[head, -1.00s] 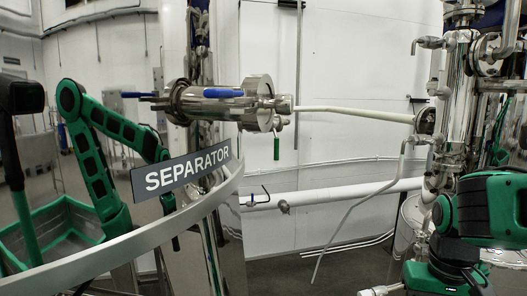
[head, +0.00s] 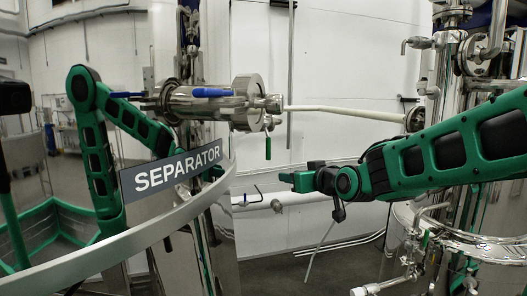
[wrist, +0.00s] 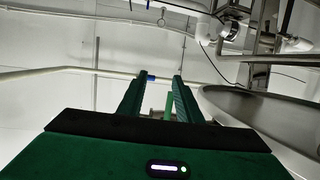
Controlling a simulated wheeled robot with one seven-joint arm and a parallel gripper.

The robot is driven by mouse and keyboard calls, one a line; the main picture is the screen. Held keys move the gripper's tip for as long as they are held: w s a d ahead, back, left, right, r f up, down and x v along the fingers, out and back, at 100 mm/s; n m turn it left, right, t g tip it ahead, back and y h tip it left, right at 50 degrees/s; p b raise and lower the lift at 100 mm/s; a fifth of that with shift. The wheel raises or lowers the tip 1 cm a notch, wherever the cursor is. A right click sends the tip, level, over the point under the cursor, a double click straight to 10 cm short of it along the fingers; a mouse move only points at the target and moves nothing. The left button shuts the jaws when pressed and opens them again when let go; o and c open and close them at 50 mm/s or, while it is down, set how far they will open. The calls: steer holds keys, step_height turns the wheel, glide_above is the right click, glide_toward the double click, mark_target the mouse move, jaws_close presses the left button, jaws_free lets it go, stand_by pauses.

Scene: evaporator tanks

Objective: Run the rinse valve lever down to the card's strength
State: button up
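A blue lever (head: 212,92) lies level along the top of a steel valve body. A green-sleeved lever (head: 268,148) hangs straight down below its right flange. A small dark lever (head: 258,190) sits on the white pipe lower down. No label shows which of these is the rinse valve lever. I cannot make out a card. My gripper (head: 284,177) is just below and right of the green lever in the head view, apart from it. In the wrist view its two fingers (wrist: 155,78) are spread and empty, with a small blue patch (wrist: 151,78) beyond them.
The curved polished tank with the SEPARATOR sign (head: 172,172) fills the left and mirrors my arm. A pale pipe (head: 345,112) runs right to a second steel tank. The white pipe (head: 300,198) crosses below my gripper. A round rim (wrist: 265,110) is close on the wrist view's right.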

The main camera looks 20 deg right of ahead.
mark_target(269, 151)
steer(key=w+a+r+t, duration=0.1)
steer(key=r, duration=0.1)
steer(key=w+a+r, duration=0.1)
steer(key=r, duration=0.1)
steer(key=w+a+r+t+y, duration=0.1)
steer(key=r, duration=0.1)
steer(key=shift+a+n+t, duration=0.25)
steer(key=shift+n+t, duration=0.05)
steer(key=w+a, duration=0.2)
steer(key=w, duration=0.8)
steer(key=shift+w, duration=0.1)
jaws_close()
